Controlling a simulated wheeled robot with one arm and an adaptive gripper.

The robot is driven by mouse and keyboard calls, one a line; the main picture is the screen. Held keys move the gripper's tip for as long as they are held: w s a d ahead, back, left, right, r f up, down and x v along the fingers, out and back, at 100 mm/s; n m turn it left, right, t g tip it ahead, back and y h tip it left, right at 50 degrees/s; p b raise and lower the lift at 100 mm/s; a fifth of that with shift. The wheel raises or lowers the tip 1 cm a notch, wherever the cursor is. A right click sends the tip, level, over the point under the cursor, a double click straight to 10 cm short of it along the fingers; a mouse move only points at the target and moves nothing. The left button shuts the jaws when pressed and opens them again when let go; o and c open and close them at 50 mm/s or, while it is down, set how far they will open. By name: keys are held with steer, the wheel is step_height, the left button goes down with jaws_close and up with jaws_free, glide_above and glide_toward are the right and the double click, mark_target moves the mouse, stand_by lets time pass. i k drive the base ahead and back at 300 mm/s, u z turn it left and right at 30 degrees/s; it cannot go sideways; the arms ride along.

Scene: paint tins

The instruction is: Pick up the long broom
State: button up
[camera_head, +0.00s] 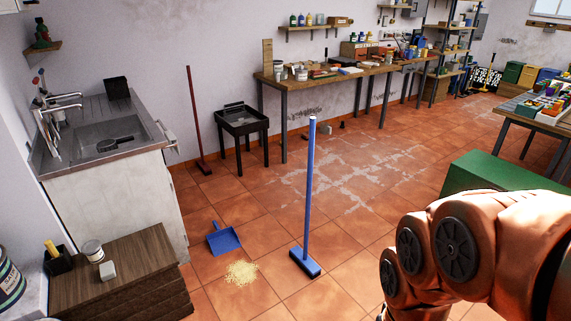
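A blue broom (309,195) stands upright on the tiled floor in the middle of the head view, its long handle rising from a blue head (305,263). A second broom, dark red (194,115), stands by the back wall between the sink unit and the black stand, with its head on the floor. I cannot tell from the picture which one the task calls the long broom. My orange arm fills the lower right, apart from both brooms in the picture. My gripper is not in view.
A blue dustpan (223,239) and a pile of yellowish crumbs (241,273) lie left of the blue broom. A wooden cabinet (125,265) and sink unit (110,190) stand left. A green box (495,174) is right. The floor between is mostly open.

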mark_target(301, 256)
steer(key=i, duration=0.65)
steer(key=u, duration=4)
steer(key=k, duration=1.8)
steer(key=z, duration=1.75)
